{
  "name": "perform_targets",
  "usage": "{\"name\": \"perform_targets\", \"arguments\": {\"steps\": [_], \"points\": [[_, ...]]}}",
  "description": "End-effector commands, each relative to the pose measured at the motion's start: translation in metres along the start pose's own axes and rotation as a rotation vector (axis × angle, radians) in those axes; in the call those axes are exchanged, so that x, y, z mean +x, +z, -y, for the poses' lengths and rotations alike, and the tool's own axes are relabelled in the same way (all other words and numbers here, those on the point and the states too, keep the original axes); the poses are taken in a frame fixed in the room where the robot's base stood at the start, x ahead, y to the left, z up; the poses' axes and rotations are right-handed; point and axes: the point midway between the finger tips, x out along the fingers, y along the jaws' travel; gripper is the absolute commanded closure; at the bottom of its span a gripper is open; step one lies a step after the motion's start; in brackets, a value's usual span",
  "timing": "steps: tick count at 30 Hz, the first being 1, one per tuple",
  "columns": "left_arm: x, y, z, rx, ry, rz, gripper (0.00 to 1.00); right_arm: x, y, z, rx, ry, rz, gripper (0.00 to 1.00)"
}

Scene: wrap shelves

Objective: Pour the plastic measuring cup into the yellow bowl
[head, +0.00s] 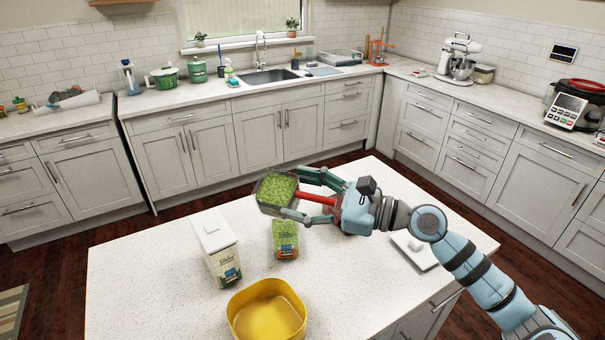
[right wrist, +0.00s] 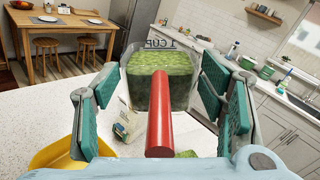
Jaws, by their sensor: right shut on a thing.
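The plastic measuring cup (head: 262,203) is clear, marked "1 CUP", with a red handle and green bits filling it. It also shows in the right wrist view (right wrist: 160,88). My right gripper (head: 300,192) is shut on it, with fingers on either side and the red handle running back between them. The cup is held above the island counter, roughly level. The yellow bowl (head: 266,315) stands at the counter's front, below and in front of the cup; part of it shows at the lower left of the right wrist view (right wrist: 62,152). My left gripper is out of view.
A white-lidded carton (head: 215,250) stands on the island (head: 140,270), behind and left of the bowl. A small green-topped package (head: 285,240) stands between the cup and the bowl. A flat white item (head: 414,250) lies under my right arm. The island's left side is clear.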

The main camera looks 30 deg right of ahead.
Motion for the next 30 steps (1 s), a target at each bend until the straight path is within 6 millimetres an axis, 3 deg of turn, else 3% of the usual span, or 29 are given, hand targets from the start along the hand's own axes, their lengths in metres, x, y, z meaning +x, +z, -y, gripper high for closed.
{"name": "perform_targets", "arguments": {"steps": [8,30], "points": [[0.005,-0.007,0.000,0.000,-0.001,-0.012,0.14,0.001,-0.028,-0.013,-0.054,-0.001,-0.001,0.73],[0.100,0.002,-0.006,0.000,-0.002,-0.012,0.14,0.002,-0.125,-0.066,-0.320,0.001,0.001,0.73]]}}
